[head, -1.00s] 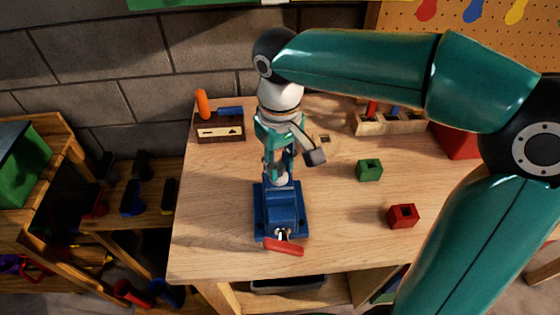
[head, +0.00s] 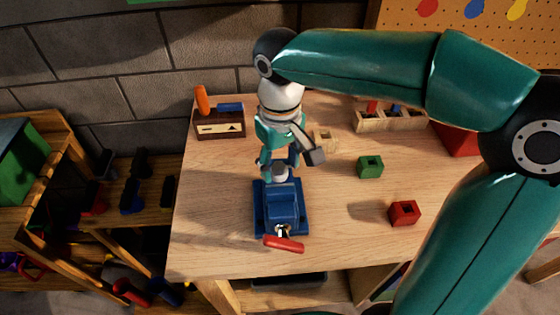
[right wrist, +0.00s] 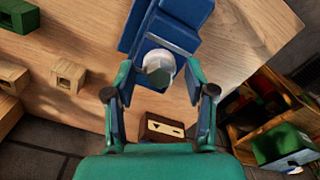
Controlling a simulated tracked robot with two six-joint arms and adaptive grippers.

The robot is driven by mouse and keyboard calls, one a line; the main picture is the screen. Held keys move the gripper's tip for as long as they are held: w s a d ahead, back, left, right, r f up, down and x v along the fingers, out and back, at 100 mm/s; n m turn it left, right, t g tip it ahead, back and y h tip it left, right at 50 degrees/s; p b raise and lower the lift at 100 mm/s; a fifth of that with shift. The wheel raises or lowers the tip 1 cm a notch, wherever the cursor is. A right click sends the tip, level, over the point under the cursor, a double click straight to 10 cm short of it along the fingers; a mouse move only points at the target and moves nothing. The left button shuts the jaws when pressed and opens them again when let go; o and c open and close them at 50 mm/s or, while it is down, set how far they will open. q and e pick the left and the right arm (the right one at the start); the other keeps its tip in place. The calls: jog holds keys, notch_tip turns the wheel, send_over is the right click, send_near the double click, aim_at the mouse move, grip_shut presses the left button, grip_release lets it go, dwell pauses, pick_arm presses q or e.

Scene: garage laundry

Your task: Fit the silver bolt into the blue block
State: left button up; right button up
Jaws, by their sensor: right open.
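The silver bolt (head: 279,173) stands head up at the far end of the blue vise (head: 281,207). In the right wrist view its pale hexagonal head (right wrist: 160,70) shows over a blue part (right wrist: 158,52). I cannot tell this blue part, perhaps the blue block, from the vise, and the bolt's shank is hidden. My right gripper (head: 279,163) is open above the vise. In the right wrist view its fingers (right wrist: 158,74) are spread on both sides of the bolt head, with gaps. My left gripper is out of view.
A brown toolbox (head: 219,125) and a peg rack (head: 391,121) stand behind. The vise's red handle (head: 284,243) juts forward.

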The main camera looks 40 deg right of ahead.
jog(key=shift+r, duration=0.1)
notch_tip(320, 180, up, 12)
dwell(0.5)
dwell(0.5)
